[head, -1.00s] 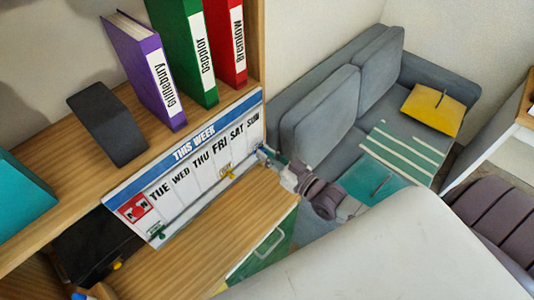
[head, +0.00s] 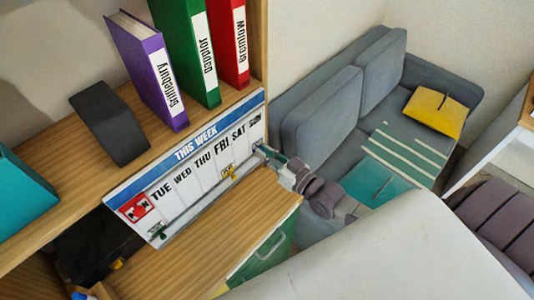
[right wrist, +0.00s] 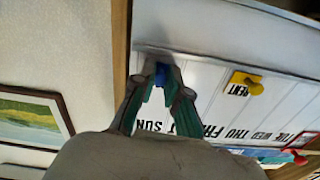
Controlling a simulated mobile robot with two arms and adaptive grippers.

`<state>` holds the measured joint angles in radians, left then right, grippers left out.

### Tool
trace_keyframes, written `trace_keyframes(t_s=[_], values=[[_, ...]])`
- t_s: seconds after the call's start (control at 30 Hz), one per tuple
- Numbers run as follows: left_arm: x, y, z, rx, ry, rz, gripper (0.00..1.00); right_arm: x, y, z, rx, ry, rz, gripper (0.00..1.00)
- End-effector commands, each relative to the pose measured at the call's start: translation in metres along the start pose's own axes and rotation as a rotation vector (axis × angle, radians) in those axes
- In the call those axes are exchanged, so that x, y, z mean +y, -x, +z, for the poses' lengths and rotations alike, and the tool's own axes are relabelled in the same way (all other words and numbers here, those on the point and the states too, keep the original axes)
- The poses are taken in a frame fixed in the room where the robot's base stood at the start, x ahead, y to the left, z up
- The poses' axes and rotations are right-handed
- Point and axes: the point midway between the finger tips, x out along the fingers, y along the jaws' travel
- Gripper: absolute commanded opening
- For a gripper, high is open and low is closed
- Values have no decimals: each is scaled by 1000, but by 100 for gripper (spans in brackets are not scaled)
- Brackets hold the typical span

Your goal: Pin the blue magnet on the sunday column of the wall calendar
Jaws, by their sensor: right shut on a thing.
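The white wall calendar (head: 207,177) has a blue "THIS WEEK" header and hangs on the shelf front. Its sunday column, marked SUN (head: 255,122), is at the right end; it also shows in the right wrist view (right wrist: 152,126). My right gripper (head: 262,151) is at the lower part of that column. In the right wrist view its fingers are shut on the blue magnet (right wrist: 161,74), in front of the SUN column near the tray edge. Whether the magnet touches the board I cannot tell. My left gripper is out of view.
A yellow magnet with a note (right wrist: 243,83) and a red magnet (right wrist: 298,157) are on the calendar. Binders (head: 190,50) and a dark block (head: 109,122) stand on the shelf above. A wooden surface (head: 200,240) lies below; a grey sofa (head: 320,115) is at right.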

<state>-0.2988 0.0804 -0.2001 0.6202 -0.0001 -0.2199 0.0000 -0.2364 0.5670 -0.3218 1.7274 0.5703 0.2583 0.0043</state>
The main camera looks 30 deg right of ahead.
Motion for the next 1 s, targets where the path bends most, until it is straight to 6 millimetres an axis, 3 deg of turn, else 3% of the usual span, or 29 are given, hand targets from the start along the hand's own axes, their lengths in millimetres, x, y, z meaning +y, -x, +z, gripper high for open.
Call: trace_keyframes(t_s=[0.13,0.17,0.33,0.7,0.87,1.0], values=[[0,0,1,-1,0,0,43,0,0,0,-1,0,0,0],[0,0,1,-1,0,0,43,0,0,0,-1,0,0,15],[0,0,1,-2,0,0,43,0,0,0,-1,0,0,43],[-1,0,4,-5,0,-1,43,0,6,1,-2,0,0,43],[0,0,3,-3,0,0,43,0,31,2,-6,0,0,43],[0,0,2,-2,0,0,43,0,62,2,-7,-1,0,43]])
